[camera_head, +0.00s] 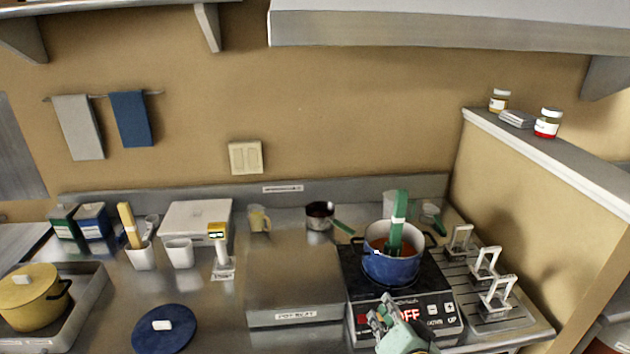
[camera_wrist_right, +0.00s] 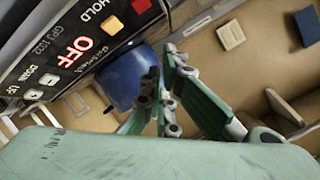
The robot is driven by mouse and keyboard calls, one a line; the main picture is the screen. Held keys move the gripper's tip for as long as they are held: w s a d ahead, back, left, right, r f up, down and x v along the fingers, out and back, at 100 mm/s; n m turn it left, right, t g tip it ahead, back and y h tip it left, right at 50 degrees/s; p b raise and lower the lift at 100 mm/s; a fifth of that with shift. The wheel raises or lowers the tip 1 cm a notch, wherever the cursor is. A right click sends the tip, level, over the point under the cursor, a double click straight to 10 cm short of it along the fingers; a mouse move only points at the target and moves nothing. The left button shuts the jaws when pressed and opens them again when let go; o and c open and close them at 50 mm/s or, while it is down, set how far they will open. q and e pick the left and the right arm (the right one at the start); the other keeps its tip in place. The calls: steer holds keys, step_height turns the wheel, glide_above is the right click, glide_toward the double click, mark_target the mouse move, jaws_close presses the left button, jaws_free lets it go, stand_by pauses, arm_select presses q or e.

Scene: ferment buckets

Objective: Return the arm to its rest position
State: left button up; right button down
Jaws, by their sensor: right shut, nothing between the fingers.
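My right gripper (camera_head: 388,318) is in front of the cooktop (camera_head: 408,312), at the lower right of the head view. In the right wrist view its fingers (camera_wrist_right: 165,95) are shut with nothing between them. A blue pot (camera_head: 392,266) stands on the cooktop with reddish contents and a green-handled tool (camera_head: 398,222) upright in it. The pot also shows behind the fingers in the right wrist view (camera_wrist_right: 128,76). The cooktop display reads OFF. My left gripper is not in view.
A raised steel block (camera_head: 292,275) stands left of the cooktop. A rack with upright metal holders (camera_head: 487,262) is on its right, beside a partition wall. A small saucepan (camera_head: 320,215) is behind. A blue lid (camera_head: 165,330) and a yellow pot (camera_head: 32,300) are at left.

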steer(key=s+f+n+g, duration=0.3)
steer(key=s+g, duration=0.1)
steer(key=s, duration=0.6)
steer(key=s+f+n+g+h, duration=0.1)
steer(key=s+f+n+g, duration=0.2)
steer(key=s, duration=0.7)
steer(key=s+f+n+g, duration=0.2)
steer(key=s+n+g, duration=0.15)
steer(key=s, duration=0.75)
step_height(320, 180, down, 29)
steer(key=g+b, duration=0.2)
steer(key=b, duration=0.4)
steer(key=s+d+f+b, duration=0.2)
steer(key=s+f, duration=0.7)
steer(key=f, duration=0.2)
steer(key=s+d+f+g+b, duration=0.1)
steer(key=s+f+b, duration=0.2)
steer(key=s+f, duration=0.6)
step_height(320, 180, down, 4)
steer(key=shift+d+r+h, duration=0.2)
steer(key=shift+d+h, duration=0.1)
steer(key=shift+d, duration=0.05)
